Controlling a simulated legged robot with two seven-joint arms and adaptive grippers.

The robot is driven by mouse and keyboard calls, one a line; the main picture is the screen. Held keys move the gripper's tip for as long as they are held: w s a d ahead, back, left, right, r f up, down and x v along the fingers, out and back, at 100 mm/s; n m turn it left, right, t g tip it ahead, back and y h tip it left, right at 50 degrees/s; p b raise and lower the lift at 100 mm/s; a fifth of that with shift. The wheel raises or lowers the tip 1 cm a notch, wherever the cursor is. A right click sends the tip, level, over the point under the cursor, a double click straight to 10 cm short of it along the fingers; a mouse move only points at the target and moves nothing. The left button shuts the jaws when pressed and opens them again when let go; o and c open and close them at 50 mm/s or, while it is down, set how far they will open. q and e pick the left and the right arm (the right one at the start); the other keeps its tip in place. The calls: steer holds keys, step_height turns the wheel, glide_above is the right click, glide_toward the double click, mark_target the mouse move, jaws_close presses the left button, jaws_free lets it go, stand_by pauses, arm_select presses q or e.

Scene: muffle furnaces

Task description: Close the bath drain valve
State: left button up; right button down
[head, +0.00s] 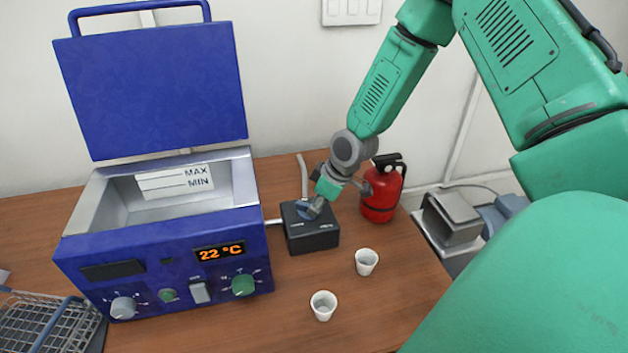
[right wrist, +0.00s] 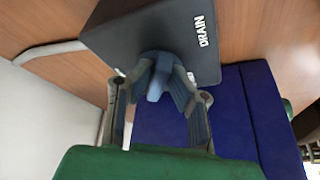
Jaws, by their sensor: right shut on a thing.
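The blue water bath (head: 165,230) stands on the wooden table with its lid raised, and its display reads 22 °C. A black drain valve box (head: 311,236) sits to its right, joined by a short pipe. My right gripper (head: 312,208) reaches down onto the box's top. In the right wrist view my gripper (right wrist: 158,85) is shut on the blue valve handle (right wrist: 157,82), beside the "DRAIN" label on the box (right wrist: 150,30). The gripper hides part of the handle in the head view. My left gripper is not in view.
Two white cups (head: 323,305) and (head: 366,262) stand in front of the box. A red canister (head: 382,190) stands behind it to the right. A wire basket (head: 45,322) is at the lower left. A grey device (head: 452,220) sits beyond the table's right edge.

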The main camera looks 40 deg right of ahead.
steer(key=shift+d+f+n+g+y, duration=0.1)
steer(key=shift+d+n+g+y, duration=0.2)
steer(key=shift+n, duration=0.6)
steer(key=shift+w+n, duration=0.1)
steer(key=shift+n, duration=0.8)
steer(key=shift+w+d+n+g+y+b, duration=0.1)
steer(key=shift+n+g+y+b, duration=0.2)
steer(key=shift+n, duration=0.55)
steer(key=shift+w+d+n+g+y+b, duration=0.1)
steer(key=shift+n+g+y, duration=0.25)
steer(key=shift+n, duration=0.5)
steer(key=c, duration=1.5)
jaws_free()
steer(key=shift+c, duration=0.2)
steer(key=shift+w+d+f, duration=0.1)
steer(key=shift+w, duration=0.05)
